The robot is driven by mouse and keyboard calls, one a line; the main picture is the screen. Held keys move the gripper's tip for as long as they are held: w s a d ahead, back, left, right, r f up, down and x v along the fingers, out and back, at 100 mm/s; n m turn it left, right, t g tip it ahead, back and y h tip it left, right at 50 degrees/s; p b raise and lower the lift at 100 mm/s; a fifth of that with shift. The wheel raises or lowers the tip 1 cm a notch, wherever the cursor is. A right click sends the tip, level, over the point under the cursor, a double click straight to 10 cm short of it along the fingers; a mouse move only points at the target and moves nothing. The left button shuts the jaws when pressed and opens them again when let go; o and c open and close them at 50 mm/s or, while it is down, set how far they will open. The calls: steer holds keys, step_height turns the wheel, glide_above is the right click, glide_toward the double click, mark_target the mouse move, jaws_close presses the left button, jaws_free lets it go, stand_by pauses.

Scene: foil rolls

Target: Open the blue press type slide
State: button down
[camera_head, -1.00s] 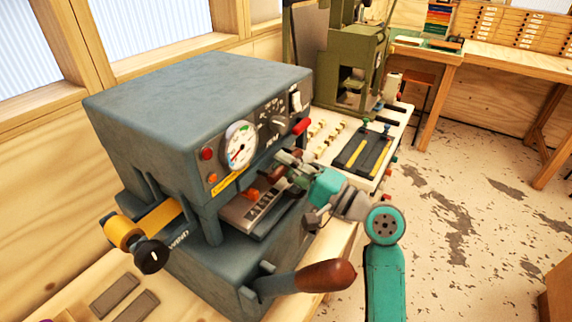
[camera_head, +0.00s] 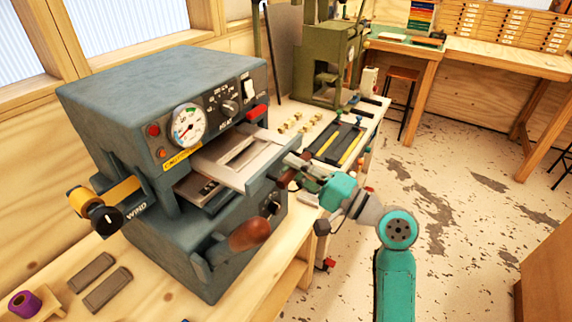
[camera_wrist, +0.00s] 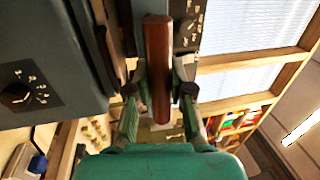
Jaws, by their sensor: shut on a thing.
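The blue press (camera_head: 165,90) is a grey-blue box machine with a gauge, on the wooden bench at the left. Its type slide (camera_head: 240,160), a pale metal plate with an opening, sticks well out of the front under the upper housing. My gripper (camera_head: 291,175) is at the slide's outer end, shut on its brown handle. In the wrist view the dark brown wooden handle (camera_wrist: 158,70) stands between the two green-grey fingers of my gripper (camera_wrist: 160,88). The slide's inner end is hidden inside the press.
A lever with a brown wooden grip (camera_head: 250,234) juts from the press's front below the slide. An orange roll (camera_head: 85,200) with a black knob is at its left. A green machine (camera_head: 328,60) stands behind. The floor at the right is open.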

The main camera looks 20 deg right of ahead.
steer(key=shift+v, duration=0.85)
steer(key=shift+r, duration=0.1)
steer(key=c, duration=1)
jaws_free()
steer(key=v, duration=1.2)
